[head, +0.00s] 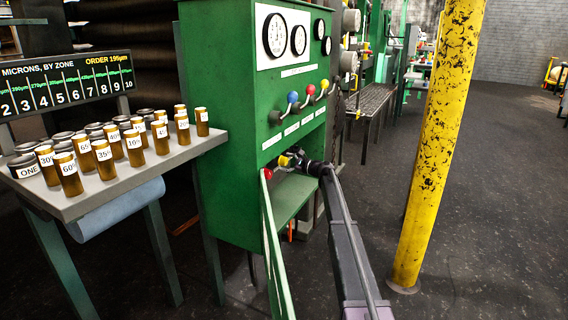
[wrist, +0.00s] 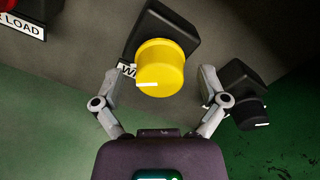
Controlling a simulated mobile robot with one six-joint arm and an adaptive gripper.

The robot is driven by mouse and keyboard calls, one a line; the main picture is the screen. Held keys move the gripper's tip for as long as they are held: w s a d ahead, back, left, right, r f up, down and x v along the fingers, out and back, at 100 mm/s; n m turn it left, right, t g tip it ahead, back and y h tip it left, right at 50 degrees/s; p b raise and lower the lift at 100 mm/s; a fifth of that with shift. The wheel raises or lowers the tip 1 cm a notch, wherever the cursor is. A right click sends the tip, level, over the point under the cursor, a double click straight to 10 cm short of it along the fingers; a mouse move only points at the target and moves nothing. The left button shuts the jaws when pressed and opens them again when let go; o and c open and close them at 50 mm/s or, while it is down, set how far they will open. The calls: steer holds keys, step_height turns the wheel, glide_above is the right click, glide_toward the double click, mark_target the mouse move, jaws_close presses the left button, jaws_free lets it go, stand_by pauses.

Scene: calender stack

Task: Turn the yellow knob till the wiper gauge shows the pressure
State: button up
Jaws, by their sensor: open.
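The yellow knob (wrist: 160,68) is a round cap with a white mark, on a dark mount on the panel. In the wrist view it sits between the two fingers of my open gripper (wrist: 159,76), with gaps on both sides, so it is not clasped. In the head view the yellow knob (head: 284,160) is a small patch just left of my gripper (head: 296,160), at the green cabinet's lower ledge. Round white gauges, including a large one (head: 276,35), are on the cabinet's upper panel. Their labels and readings are too small to read, so I cannot tell which is the wiper gauge.
A black knob (wrist: 243,96) is close beside the right finger. A LOAD label (wrist: 22,26) is at upper left; a red knob (head: 267,174) is left of the yellow one. Levers (head: 309,90) are above. A table (head: 95,200) of jars and a yellow post (head: 437,150) flank the cabinet.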

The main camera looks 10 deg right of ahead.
steer(key=shift+w+a, duration=0.2)
steer(key=shift+a, duration=0.1)
steer(key=c, duration=1.1)
steer(key=shift+a, duration=0.1)
steer(key=shift+c, duration=0.2)
steer(key=shift+n, duration=0.5)
steer(key=o, duration=1.1)
steer(key=shift+o, duration=0.2)
steer(key=v, duration=1.2)
